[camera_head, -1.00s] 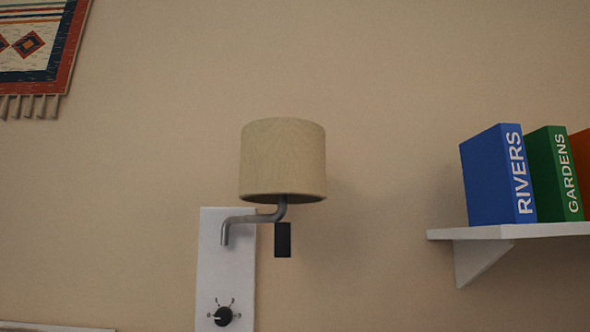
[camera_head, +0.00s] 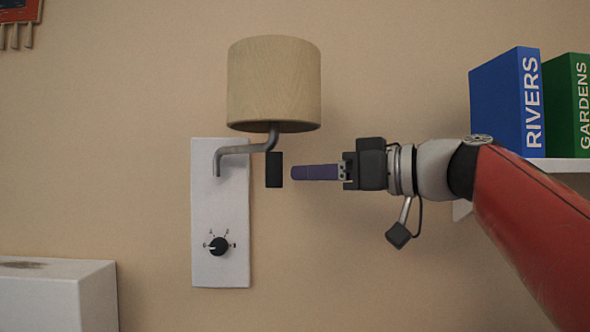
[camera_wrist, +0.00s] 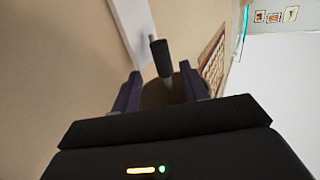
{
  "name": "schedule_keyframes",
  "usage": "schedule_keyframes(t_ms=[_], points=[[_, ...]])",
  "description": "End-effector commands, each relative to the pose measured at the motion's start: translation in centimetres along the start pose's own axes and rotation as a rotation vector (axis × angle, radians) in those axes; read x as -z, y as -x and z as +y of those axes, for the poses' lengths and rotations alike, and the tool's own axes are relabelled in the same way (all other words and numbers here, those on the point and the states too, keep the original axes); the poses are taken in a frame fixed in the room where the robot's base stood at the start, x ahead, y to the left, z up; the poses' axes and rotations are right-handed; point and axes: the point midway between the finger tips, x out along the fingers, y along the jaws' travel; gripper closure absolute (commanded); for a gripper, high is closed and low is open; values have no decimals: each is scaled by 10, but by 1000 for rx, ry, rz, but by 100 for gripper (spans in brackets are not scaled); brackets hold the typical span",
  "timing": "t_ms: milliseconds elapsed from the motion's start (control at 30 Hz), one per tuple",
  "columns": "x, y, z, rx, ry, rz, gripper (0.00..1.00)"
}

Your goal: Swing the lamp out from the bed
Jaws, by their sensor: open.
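The wall lamp has a beige drum shade (camera_head: 274,85) on a bent grey metal arm (camera_head: 240,150). The arm comes from a white wall plate (camera_head: 220,215) with a black dial (camera_head: 218,246). A black block-shaped handle (camera_head: 274,170) hangs below the shade. My gripper (camera_head: 294,172) is just right of the handle, pointing left at it, with a small gap. In the wrist view my gripper (camera_wrist: 158,90) has its two purple fingers apart, and the black handle (camera_wrist: 160,57) shows ahead of the opening. The shade is partly hidden there behind the fingers and handle.
A shelf on the right holds a blue book (camera_head: 508,102) and a green book (camera_head: 567,105), close above my arm. A white box-like piece (camera_head: 55,297) stands at lower left.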

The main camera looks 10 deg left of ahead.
Motion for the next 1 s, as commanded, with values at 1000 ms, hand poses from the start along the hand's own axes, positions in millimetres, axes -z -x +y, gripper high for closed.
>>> schedule_keyframes(t_ms=[1000], points=[[12,-80,-4,20,26,27,58]])
